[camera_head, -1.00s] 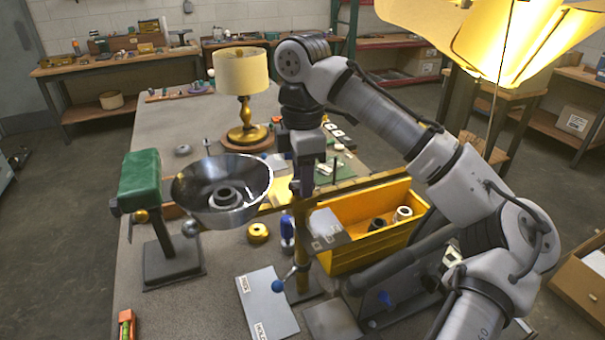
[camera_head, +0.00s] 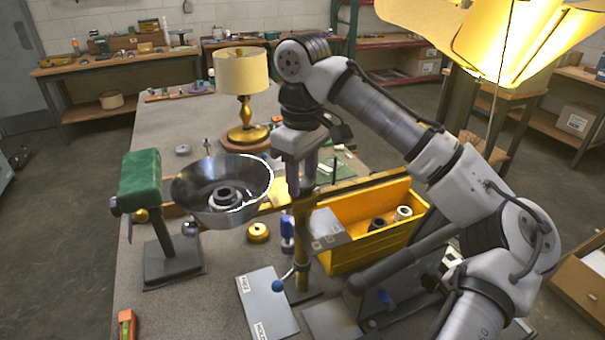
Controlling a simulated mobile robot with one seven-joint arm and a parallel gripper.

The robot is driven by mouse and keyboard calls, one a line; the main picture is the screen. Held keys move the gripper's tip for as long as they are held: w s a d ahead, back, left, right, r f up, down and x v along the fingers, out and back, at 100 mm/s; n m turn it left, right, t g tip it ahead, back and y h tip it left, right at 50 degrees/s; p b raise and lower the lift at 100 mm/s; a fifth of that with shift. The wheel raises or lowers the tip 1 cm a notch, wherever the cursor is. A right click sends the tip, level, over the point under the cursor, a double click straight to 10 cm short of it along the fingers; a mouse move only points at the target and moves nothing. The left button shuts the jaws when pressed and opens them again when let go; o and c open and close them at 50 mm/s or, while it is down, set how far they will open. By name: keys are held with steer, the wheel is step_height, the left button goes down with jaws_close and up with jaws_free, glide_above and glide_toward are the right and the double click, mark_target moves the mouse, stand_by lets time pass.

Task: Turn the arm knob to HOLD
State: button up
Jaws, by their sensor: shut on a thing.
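A brass post (camera_head: 302,245) stands on the bench in the middle. My gripper (camera_head: 300,188) points down at the post's top and is shut on what appears to be the arm knob, which it hides. A dark plate (camera_head: 328,229) with small pale labels juts out to the right of the post, just below my gripper. I cannot read those labels or see a pointer. A grey board (camera_head: 268,300) in front of the post carries two larger labels; the nearer one seems to read HOLD. A small lever with a blue ball (camera_head: 278,286) is low on the post.
A metal bowl-shaped shade (camera_head: 222,205) is close left of my gripper. A green-padded stand (camera_head: 150,190) is further left. A yellow bin (camera_head: 370,250) with ring-shaped parts lies right of the post. A blue-handled tool (camera_head: 287,228) is beside the post.

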mark_target(302, 182)
steer(key=m, duration=0.6)
stand_by(0.7)
steer(key=o, duration=1)
step_height(302, 182, up, 14)
steer(key=shift+f, duration=0.1)
stand_by(0.3)
